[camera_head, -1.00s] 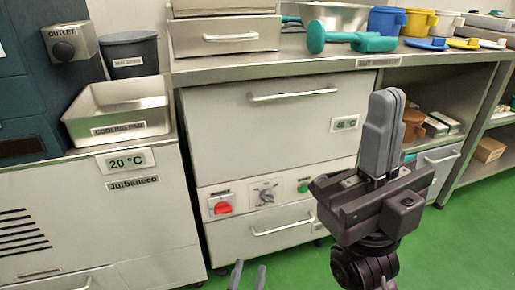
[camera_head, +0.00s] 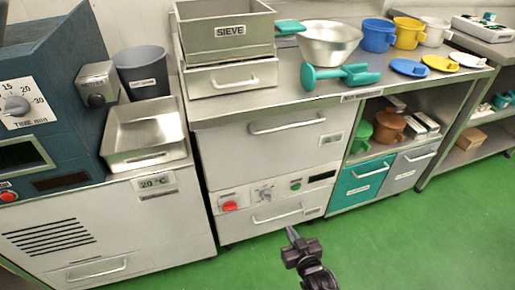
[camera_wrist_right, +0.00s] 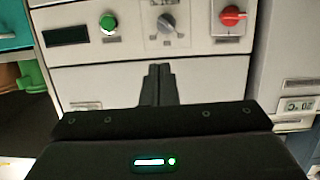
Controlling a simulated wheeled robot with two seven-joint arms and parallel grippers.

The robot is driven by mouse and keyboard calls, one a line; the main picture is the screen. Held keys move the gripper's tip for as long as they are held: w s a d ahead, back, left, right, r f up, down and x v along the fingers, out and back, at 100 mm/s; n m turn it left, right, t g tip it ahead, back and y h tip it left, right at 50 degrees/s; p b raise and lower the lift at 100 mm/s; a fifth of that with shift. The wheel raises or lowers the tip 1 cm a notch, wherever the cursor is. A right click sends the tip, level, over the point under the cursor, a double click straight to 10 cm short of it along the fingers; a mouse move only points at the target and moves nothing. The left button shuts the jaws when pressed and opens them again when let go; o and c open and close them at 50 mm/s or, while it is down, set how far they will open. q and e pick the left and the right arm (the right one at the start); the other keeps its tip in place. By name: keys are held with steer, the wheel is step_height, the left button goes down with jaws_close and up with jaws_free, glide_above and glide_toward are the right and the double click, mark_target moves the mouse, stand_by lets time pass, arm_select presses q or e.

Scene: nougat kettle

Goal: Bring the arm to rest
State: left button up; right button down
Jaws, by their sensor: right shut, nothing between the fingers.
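My right gripper (camera_head: 291,235) is low in front of the steel oven-like unit (camera_head: 262,165), over the green floor. Its fingers are together and hold nothing. In the right wrist view, the shut fingers (camera_wrist_right: 160,85) point at the unit's control strip and lower drawer front, which show upside down. A gap to that front seems to remain, but how wide I cannot tell. My left gripper is not in view.
The unit carries a red knob (camera_head: 229,206). On the worktop are a box labelled SIEVE (camera_head: 228,45), a steel pan (camera_head: 329,50), a teal-handled tool (camera_head: 340,77) and several cups. A cooling pan (camera_head: 143,140) stands left. The green floor (camera_head: 430,240) at right is clear.

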steer(key=s+d+f+g+h+p, duration=0.2)
steer(key=s+d+f+g+p, duration=0.25)
steer(key=s+f, duration=0.45)
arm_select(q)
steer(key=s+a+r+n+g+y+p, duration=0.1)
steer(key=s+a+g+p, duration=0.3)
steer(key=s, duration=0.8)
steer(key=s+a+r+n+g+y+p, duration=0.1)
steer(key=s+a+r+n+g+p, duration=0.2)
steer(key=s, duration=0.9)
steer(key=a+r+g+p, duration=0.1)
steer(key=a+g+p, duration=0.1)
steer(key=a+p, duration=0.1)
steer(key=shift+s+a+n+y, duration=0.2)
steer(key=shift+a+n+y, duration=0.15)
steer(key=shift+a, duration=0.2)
arm_select(e)
steer(key=s+d+f+g, duration=0.2)
steer(key=s+g, duration=0.1)
steer(key=s, duration=0.7)
steer(key=s+d+f+g+h, duration=0.1)
steer(key=s+d+f+g, duration=0.1)
steer(key=s, duration=0.9)
steer(key=s+d+f+m+g+h, duration=0.1)
steer(key=s+d+g, duration=0.3)
steer(key=s, duration=0.7)
steer(key=shift+s+f, duration=0.25)
steer(key=shift+f, duration=0.65)
